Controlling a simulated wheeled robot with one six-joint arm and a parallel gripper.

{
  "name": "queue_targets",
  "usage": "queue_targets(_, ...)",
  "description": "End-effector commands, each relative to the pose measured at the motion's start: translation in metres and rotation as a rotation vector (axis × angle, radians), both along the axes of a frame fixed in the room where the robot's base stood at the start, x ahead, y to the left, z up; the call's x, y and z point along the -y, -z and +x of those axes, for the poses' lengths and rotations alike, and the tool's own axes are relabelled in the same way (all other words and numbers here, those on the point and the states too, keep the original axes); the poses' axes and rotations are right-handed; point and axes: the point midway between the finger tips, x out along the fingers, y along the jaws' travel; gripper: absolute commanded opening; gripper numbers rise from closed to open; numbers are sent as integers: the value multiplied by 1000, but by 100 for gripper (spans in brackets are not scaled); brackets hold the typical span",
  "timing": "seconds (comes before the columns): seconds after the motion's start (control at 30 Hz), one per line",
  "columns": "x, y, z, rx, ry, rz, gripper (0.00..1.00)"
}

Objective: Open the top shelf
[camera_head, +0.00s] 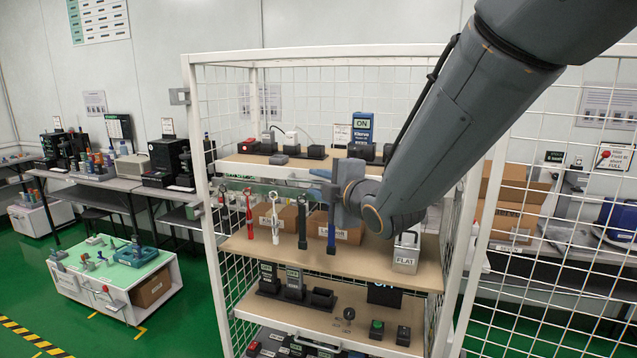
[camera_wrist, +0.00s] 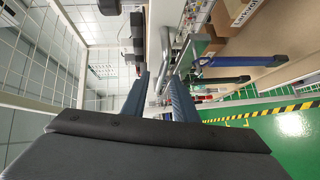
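The top shelf (camera_head: 244,161) is a light board with a white front edge in the white wire rack, level and carrying several testers. My gripper (camera_head: 324,184) is at its front edge, right of the middle. In the wrist view, turned sideways, the shelf's white edge (camera_wrist: 155,28) runs down the picture with a grey metal handle (camera_wrist: 166,48) on it. My two blue-grey fingers (camera_wrist: 160,98) stand apart, one on each side of the handle's line. Whether they touch it cannot be told. In the head view my gripper and arm hide the handle.
Hand tools, including a red one (camera_head: 248,208), hang below the top shelf's front. The rack's left post (camera_head: 207,200) and mesh sides bound the space.

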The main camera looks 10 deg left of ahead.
Motion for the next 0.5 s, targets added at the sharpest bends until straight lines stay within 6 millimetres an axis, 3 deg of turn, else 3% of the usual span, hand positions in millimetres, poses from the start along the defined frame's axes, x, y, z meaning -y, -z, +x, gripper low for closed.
queue_targets(0.13,0,0,0,0,0,0,25)
queue_targets(0.3,0,0,0,0,0,0,0)
queue_targets(0.5,0,0,0,0,0,0,0)
